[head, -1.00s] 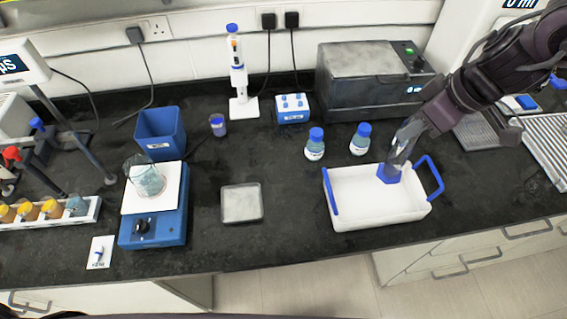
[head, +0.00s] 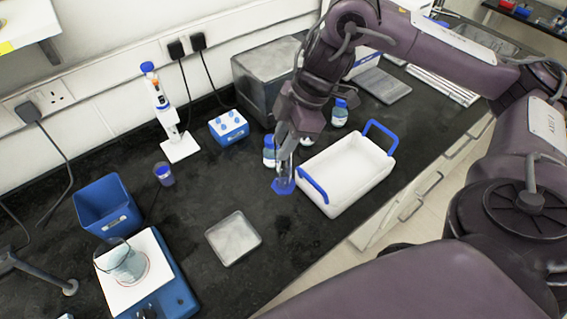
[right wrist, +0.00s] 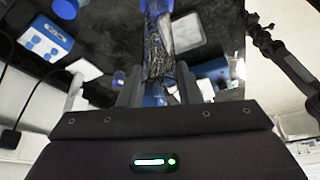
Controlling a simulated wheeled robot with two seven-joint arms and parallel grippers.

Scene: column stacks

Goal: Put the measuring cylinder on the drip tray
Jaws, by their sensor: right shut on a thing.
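The measuring cylinder (head: 284,172) is clear with a blue foot and hangs roughly upright over the dark bench. My right gripper (head: 289,142) is shut on its upper part. In the right wrist view the cylinder (right wrist: 158,45) runs up between the fingers (right wrist: 157,82). The drip tray, which I take to be the small square grey tray (head: 234,238), lies flat and empty on the bench, left of and nearer than the cylinder. The cylinder's foot is apart from this tray. My left gripper is not in view.
A white tub (head: 345,172) with blue handles stands just right of the cylinder. Blue-capped bottles (head: 269,151) stand behind it. A balance (head: 165,275) bearing a beaker (head: 124,262) and a blue bin (head: 106,207) stand left. Bench between the cylinder and grey tray is clear.

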